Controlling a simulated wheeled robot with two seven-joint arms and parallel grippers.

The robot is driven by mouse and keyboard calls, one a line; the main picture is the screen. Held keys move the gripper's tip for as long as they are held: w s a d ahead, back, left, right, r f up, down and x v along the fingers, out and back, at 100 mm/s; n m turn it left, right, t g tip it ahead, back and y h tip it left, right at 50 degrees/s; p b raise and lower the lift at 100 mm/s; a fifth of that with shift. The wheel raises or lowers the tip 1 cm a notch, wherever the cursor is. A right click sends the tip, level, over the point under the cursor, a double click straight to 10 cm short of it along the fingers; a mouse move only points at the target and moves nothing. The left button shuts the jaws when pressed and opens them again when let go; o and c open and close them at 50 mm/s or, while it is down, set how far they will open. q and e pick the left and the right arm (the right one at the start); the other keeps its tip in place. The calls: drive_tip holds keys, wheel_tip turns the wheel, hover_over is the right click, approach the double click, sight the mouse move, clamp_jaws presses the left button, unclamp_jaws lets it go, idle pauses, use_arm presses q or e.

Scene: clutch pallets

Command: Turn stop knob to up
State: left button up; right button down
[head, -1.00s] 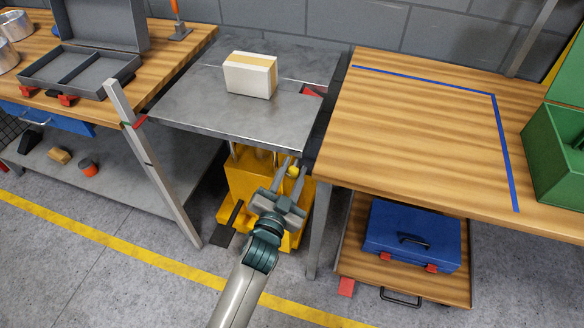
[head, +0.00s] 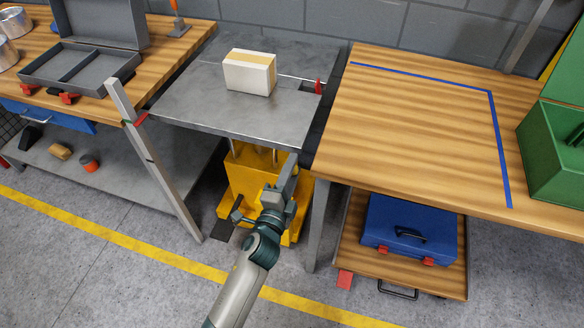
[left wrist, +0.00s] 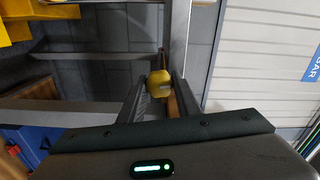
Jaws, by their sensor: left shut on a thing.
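The stop knob is a small yellow ball-like knob; in the left wrist view the knob (left wrist: 160,84) sits between my two fingers. My left gripper (left wrist: 159,98) is shut on it. In the head view my left gripper (head: 290,180) is at the front right of the yellow lift base, below the grey table top, and hides the knob. A red stop (head: 318,86) stands upright at the right edge of the grey table (head: 190,105). A carton with a tan tape strip (head: 250,74) rests on that table. My right gripper is not in view.
A wooden bench (head: 420,130) with a blue tape line is at right, with a blue case (head: 410,228) on the shelf below. A slanted grey bar (head: 155,160) stands left of the lift base (head: 250,180). A green box (head: 555,160) is far right.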

use_arm(q)
drive_tip(key=shift+m, duration=1)
drive_tip(key=o, duration=1.1)
drive_tip(key=shift+f, duration=0.1)
drive_tip(key=shift+s, duration=0.15)
